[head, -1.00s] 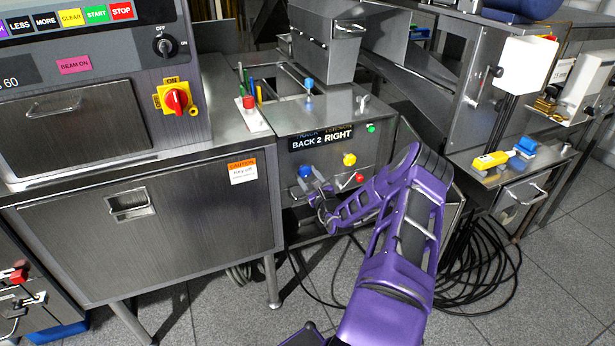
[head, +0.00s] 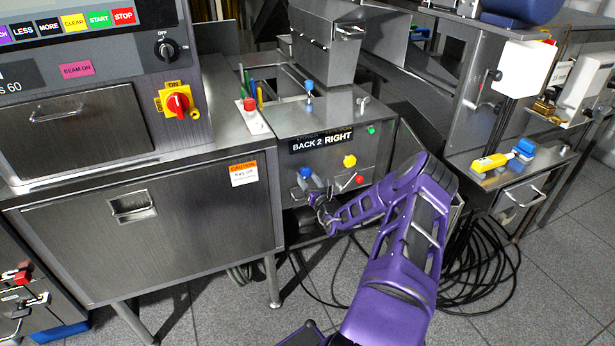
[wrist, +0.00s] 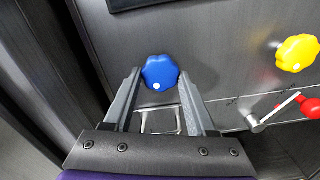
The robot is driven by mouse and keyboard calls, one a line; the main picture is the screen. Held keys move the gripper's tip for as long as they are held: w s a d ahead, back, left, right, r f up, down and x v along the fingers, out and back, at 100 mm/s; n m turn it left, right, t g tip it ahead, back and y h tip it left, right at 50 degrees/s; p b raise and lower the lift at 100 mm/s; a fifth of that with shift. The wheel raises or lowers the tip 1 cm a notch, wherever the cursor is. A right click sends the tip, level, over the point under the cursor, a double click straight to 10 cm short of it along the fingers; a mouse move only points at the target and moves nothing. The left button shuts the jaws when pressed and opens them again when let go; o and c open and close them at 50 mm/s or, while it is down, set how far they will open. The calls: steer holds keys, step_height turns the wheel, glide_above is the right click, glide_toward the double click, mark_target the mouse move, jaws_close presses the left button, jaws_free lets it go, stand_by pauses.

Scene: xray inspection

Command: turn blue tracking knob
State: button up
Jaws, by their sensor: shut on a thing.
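The fingers hide part of the knob in the head view.
Black cables (head: 485,270) lie on the floor at right. A steel cabinet (head: 150,230) stands at left.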

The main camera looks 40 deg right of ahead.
steer(key=m+p, duration=0.1)
steer(key=m, duration=0.4)
steer(key=shift+a+m, duration=0.1)
steer(key=shift+m, duration=0.3)
stand_by(0.4)
steer(key=o, duration=1.4)
steer(key=shift+s, duration=0.1)
steer(key=p+v, duration=0.1)
steer(key=v, duration=1.6)
steer(key=shift+s+p, duration=0.15)
steer(key=shift+p, duration=0.2)
